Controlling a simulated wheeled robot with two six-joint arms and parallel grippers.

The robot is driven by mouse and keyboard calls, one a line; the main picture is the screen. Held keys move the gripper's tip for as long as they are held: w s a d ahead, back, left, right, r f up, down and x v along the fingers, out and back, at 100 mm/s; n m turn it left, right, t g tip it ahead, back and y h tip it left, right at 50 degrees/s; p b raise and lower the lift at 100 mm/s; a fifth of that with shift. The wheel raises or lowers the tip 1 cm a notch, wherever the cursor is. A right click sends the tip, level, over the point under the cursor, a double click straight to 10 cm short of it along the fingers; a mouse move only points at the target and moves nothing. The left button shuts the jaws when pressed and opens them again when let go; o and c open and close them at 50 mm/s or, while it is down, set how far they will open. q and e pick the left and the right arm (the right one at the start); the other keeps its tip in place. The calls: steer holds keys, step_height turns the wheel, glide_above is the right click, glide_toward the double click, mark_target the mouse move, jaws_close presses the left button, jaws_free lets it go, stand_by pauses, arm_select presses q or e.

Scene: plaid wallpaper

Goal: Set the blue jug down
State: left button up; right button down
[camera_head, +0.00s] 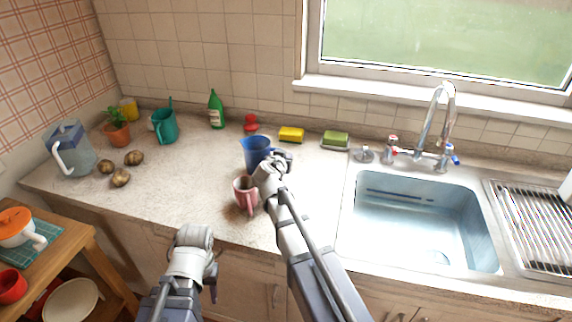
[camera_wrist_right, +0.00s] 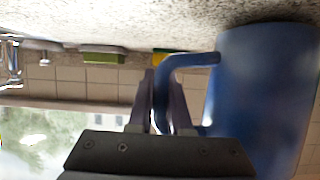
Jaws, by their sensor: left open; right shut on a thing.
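The blue jug (camera_head: 256,153) is upright over the middle of the counter, behind a pink mug (camera_head: 246,195). My right gripper (camera_head: 277,162) is shut on the jug's handle; in the right wrist view, which is upside down, the fingers (camera_wrist_right: 163,100) sit either side of the blue handle and the jug body (camera_wrist_right: 262,95) fills the right side. The jug's base is at or close to the counter; I cannot tell whether it touches. My left gripper (camera_head: 212,285) is open and empty in front of the counter edge.
A yellow sponge (camera_head: 291,134), a green sponge on a dish (camera_head: 335,139) and a red object (camera_head: 250,124) stand behind the jug. The sink (camera_head: 420,215) is to the right. Potatoes (camera_head: 121,177) and a clear pitcher (camera_head: 72,150) are at left. Counter left of the mug is clear.

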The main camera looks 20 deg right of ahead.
arm_select(q)
steer(key=shift+f, duration=0.25)
arm_select(e)
steer(key=shift+f, duration=0.2)
steer(key=shift+f, duration=0.2)
steer(key=c, duration=0.8)
jaws_free()
steer(key=shift+c, duration=0.2)
steer(key=shift+r, duration=0.2)
steer(key=shift+s+a+r, duration=0.2)
steer(key=shift+s, duration=0.1)
arm_select(q)
step_height(320, 180, up, 5)
steer(key=p, duration=0.4)
steer(key=shift+f+p, duration=0.2)
steer(key=shift+p, duration=0.15)
steer(key=shift+o, duration=0.4)
arm_select(e)
steer(key=v, duration=1.1)
